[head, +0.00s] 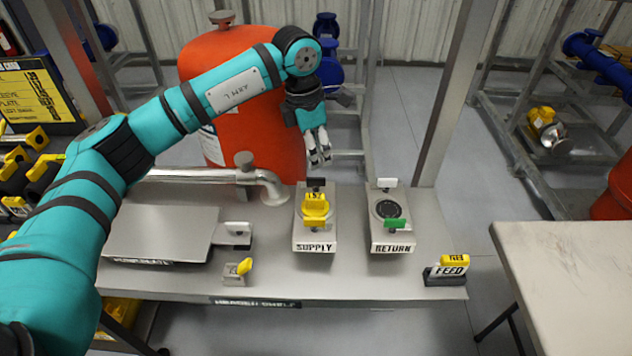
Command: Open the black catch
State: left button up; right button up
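The black catch (316,182) is a small dark tab at the back edge of the grey SUPPLY unit (314,232). A yellow part (315,206) sits on top of that unit. My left gripper (319,160) hangs fingers down, just behind and above the black catch in the picture. No contact with the catch is visible. The finger gap is too small to tell whether the gripper is open or shut. My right gripper is not in view.
The RETURN unit (390,230) has a white catch (387,183) and a green part (394,223). A yellow-topped FEED block (447,270) stands at the shelf's right end. A pipe (200,175) and red tank (262,135) stand behind. A pale table (570,275) is at right.

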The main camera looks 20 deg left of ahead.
pick_arm(q)
jog(key=n, duration=0.3)
jog(key=shift+r, duration=0.15)
jog(key=n, duration=0.4)
jog(key=shift+r+t+y, duration=0.25)
jog(key=shift+t+y, duration=0.15)
jog(key=n, duration=0.3)
jog(key=shift+r, duration=0.15)
jog(key=n, duration=0.2)
jog(key=n+y, duration=0.1)
jog(key=n, duration=0.1)
jog(key=shift+r, duration=0.4)
